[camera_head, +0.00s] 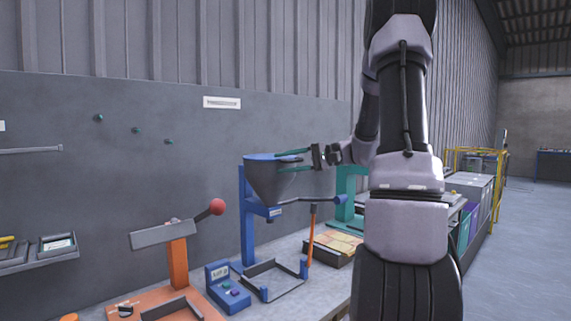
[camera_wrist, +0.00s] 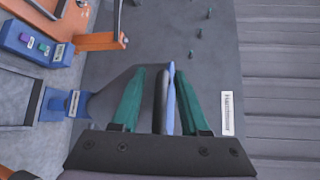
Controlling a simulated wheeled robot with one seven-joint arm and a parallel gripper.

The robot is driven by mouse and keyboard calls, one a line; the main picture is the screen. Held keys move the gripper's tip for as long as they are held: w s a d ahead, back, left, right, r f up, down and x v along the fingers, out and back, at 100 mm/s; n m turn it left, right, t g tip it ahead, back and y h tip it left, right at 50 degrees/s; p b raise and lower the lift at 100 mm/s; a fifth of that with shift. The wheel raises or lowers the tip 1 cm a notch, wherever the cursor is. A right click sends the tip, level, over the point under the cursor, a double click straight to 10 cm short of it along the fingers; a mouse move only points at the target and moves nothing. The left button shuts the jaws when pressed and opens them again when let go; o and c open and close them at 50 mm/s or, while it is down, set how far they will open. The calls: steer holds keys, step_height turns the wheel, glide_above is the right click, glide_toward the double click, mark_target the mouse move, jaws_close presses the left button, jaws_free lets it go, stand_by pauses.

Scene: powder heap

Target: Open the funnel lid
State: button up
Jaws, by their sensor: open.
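A grey cone-shaped funnel (camera_head: 268,183) hangs on a blue stand (camera_head: 246,215). Its blue lid (camera_head: 260,157) lies flat across the top and looks closed. My gripper (camera_head: 280,156), with green fingers, reaches in from the right at lid height. In the wrist view my open fingers (camera_wrist: 158,72) stand on either side of the lid's blue edge (camera_wrist: 171,90), with a dark part beside it. The grey funnel wall (camera_wrist: 118,88) lies left of it there, partly behind one finger. I cannot tell whether the fingers touch anything.
Below the funnel are a blue-cornered frame (camera_head: 268,291) and a blue control box (camera_head: 227,288). An orange stand with a red-knobbed lever (camera_head: 217,207) is at left, and a tray of tan material (camera_head: 335,243) at right. The grey wall panel (camera_head: 60,180) stands close behind.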

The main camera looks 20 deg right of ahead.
jaws_close()
steer(key=shift+f, duration=0.1)
